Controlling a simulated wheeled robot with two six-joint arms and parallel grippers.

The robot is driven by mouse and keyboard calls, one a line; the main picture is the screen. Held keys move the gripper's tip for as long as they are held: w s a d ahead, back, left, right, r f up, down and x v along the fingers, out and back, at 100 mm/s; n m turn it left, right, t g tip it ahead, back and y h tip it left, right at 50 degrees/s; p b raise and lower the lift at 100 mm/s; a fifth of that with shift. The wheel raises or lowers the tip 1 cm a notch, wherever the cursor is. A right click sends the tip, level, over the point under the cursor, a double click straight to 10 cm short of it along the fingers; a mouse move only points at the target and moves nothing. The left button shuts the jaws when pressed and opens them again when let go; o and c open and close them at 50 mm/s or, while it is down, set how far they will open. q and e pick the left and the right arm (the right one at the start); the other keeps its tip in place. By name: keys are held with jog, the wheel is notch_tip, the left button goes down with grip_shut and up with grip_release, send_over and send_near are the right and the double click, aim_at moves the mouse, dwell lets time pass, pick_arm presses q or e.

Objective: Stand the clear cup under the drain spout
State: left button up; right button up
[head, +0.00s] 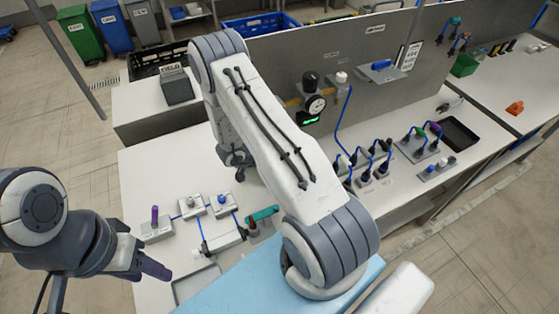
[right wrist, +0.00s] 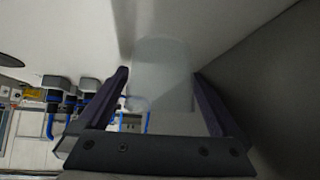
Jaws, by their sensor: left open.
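The clear cup (right wrist: 162,75) shows as a pale see-through shape between the two fingers of my right gripper (right wrist: 161,75) in the right wrist view. Whether the fingers touch its sides is not clear. In the head view my right arm crosses the middle and hides the cup; only a dark part of the right gripper shows beside the arm near the back panel. My left gripper (head: 152,265) is open and empty over the near left, away from the cup. A pressure gauge (head: 316,105) with brass fittings sits on the panel; I cannot make out the drain spout.
The grey panel (head: 385,50) rises along the bench's back. Blocks joined by blue tubing (head: 191,204) lie left of my right arm. Several blue-tubed valves (head: 372,160) and a black tray (head: 459,133) stand to the right. The white bench (head: 150,185) is bare at the far left.

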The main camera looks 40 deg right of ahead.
jog(key=shift+r, duration=0.15)
jog(key=shift+a+r, duration=0.25)
jog(key=b+v, duration=0.1)
jog(key=v, duration=1)
jog(key=shift+b, duration=0.35)
jog(key=shift+a+r, duration=0.1)
